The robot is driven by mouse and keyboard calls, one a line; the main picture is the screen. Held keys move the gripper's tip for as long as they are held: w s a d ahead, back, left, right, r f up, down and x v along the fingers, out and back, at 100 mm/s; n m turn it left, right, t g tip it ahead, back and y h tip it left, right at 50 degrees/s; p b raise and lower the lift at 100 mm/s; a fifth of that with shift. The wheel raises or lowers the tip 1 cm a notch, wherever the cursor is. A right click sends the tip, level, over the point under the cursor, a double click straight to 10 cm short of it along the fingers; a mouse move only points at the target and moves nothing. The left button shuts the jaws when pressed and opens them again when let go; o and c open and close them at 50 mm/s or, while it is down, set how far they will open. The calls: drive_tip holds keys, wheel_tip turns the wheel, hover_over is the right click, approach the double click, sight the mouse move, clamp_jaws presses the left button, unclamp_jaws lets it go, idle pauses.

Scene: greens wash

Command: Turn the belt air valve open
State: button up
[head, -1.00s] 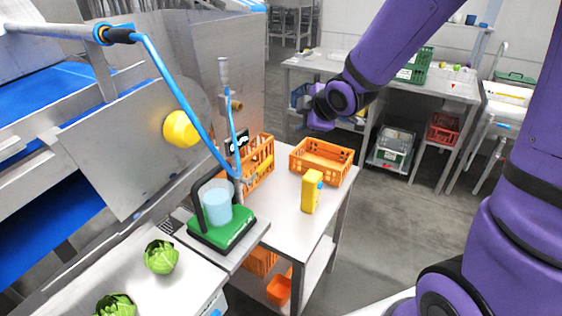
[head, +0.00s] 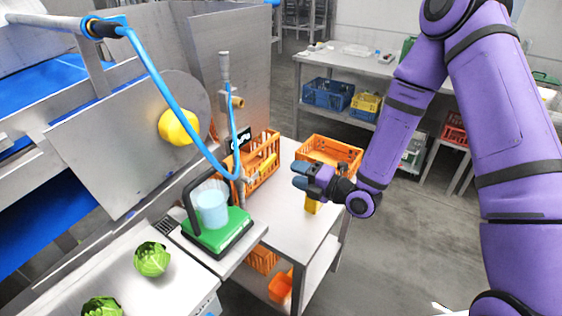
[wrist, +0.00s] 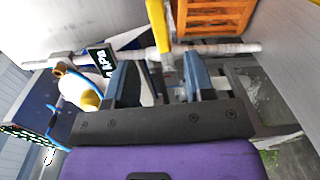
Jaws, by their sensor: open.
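The belt air valve shows as a yellow lever (head: 262,167) on a grey upright pipe (head: 225,72), in front of an orange crate in the head view. In the wrist view the yellow lever (wrist: 157,28) points up from the pipe (wrist: 225,49), which runs across the picture. A black label (wrist: 102,62) with white letters sits beside the pipe. My gripper (head: 299,176) is open and empty, to the right of the lever and apart from it. In the wrist view the lever lies ahead of the gap between my fingers (wrist: 160,85). The valve's body is hard to make out.
Orange crates (head: 330,150) stand on the steel table (head: 285,215). A yellow bottle (head: 312,206) is partly hidden under my gripper. A blue hose (head: 165,85) arches down near the pipe. A yellow knob (head: 178,127) sits on the machine.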

sight(270, 163)
drive_tip(key=x, duration=1)
drive_tip(key=shift+w+a, duration=0.1)
drive_tip(key=shift+a, duration=0.05)
drive_tip(key=shift+c, duration=0.5)
clamp_jaws()
